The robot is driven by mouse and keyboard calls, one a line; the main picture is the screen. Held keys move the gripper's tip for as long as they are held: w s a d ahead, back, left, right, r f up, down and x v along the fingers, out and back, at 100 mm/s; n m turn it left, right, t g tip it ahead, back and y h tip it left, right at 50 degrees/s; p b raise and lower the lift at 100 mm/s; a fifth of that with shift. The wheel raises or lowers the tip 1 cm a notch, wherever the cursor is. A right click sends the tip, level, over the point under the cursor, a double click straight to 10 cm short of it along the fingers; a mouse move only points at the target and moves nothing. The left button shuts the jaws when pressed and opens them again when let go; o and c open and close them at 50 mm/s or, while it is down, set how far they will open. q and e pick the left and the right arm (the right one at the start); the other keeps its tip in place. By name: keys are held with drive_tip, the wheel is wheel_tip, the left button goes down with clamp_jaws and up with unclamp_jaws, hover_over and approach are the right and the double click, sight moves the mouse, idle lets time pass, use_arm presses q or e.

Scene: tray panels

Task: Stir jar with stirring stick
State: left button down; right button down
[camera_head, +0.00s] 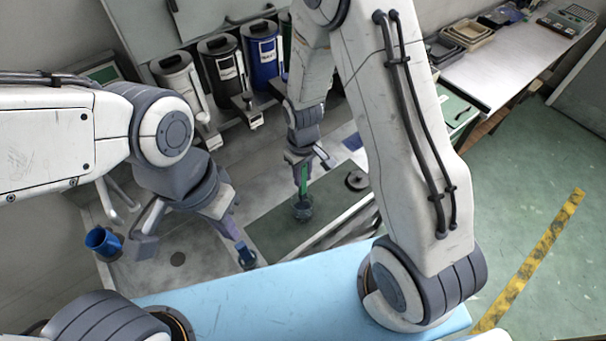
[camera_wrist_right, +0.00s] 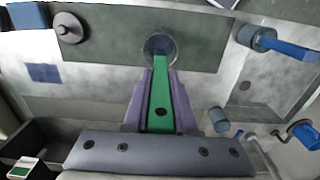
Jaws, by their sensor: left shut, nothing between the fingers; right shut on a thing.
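My right gripper (camera_head: 302,163) is shut on a green stirring stick (camera_head: 303,183) that points down. It also shows in the right wrist view (camera_wrist_right: 160,125), its purple fingers on both sides of the stick (camera_wrist_right: 163,90). The stick's lower end is at the mouth of a dark grey jar (camera_head: 303,212), which also shows in the right wrist view (camera_wrist_right: 150,47). I cannot tell how deep it reaches. My left gripper (camera_head: 234,230) is shut and empty, close to a small cup (camera_head: 248,264) with a blue stick (camera_head: 243,247).
The jar stands on a dark green mat (camera_head: 275,233). A round knobbed lid (camera_head: 357,181) lies at the mat's right. A blue mug (camera_head: 103,240) stands at the left. Labelled canisters (camera_head: 222,75) line the back. A light blue surface (camera_head: 290,295) spans the front.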

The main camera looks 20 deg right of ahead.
wheel_tip(320, 180, up, 5)
drive_tip(key=p, duration=0.4)
idle(0.4)
